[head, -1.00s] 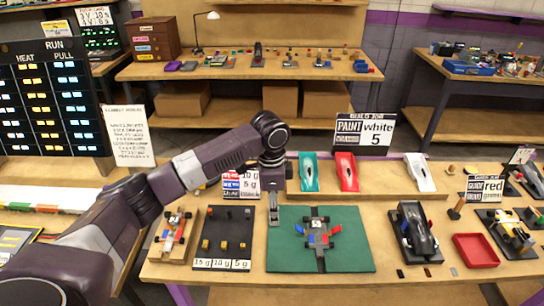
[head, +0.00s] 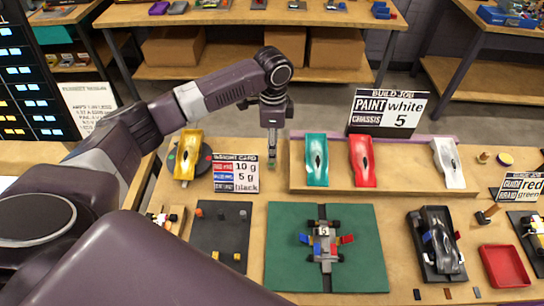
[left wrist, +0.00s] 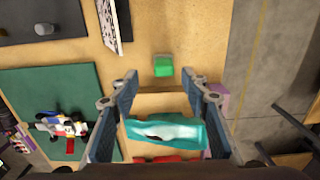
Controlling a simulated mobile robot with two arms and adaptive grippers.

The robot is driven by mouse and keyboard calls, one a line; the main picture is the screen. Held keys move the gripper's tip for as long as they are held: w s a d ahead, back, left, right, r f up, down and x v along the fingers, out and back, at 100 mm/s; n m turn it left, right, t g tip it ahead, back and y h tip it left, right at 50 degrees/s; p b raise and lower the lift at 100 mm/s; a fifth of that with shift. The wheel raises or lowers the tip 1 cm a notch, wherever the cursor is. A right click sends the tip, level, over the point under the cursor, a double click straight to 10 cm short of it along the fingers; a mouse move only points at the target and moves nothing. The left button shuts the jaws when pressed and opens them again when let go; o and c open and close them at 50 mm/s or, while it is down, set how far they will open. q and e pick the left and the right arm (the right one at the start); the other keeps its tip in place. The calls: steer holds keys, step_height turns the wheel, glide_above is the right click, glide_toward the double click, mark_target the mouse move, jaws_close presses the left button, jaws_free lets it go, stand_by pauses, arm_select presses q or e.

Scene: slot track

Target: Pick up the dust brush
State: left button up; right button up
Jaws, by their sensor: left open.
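A small green block-like item (left wrist: 163,66) stands on the bench just beyond my left fingertips in the left wrist view. In the head view it shows partly under the gripper (head: 271,163), and I cannot tell whether it is the dust brush. My left gripper (left wrist: 161,84) is open and empty, pointing down at the bench between the weight card and the car-body rack; it also shows in the head view (head: 272,148). A small dark item with a wooden part (head: 487,214) stands at the right, too small to identify. My right gripper is not in view.
The weight card (head: 237,173) is left of the gripper, and a yellow car body (head: 187,155) stands beyond it. The rack (head: 290,178) holds teal (head: 316,160), red (head: 363,160) and white bodies. A green mat (head: 285,270) with a car lies in front.

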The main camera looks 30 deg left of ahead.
arm_select(q)
steer(key=f, duration=0.3)
steer(key=shift+w+a+f+p, duration=0.2)
steer(key=shift+a+f+p, duration=0.1)
steer(key=shift+f+p, duration=0.1)
steer(key=shift+f, duration=0.25)
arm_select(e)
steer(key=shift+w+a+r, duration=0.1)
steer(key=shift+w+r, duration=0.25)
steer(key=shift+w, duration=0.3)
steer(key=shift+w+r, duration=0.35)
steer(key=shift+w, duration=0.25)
arm_select(q)
steer(key=shift+c, duration=0.6)
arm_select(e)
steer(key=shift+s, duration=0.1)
arm_select(q)
steer(key=c, duration=1)
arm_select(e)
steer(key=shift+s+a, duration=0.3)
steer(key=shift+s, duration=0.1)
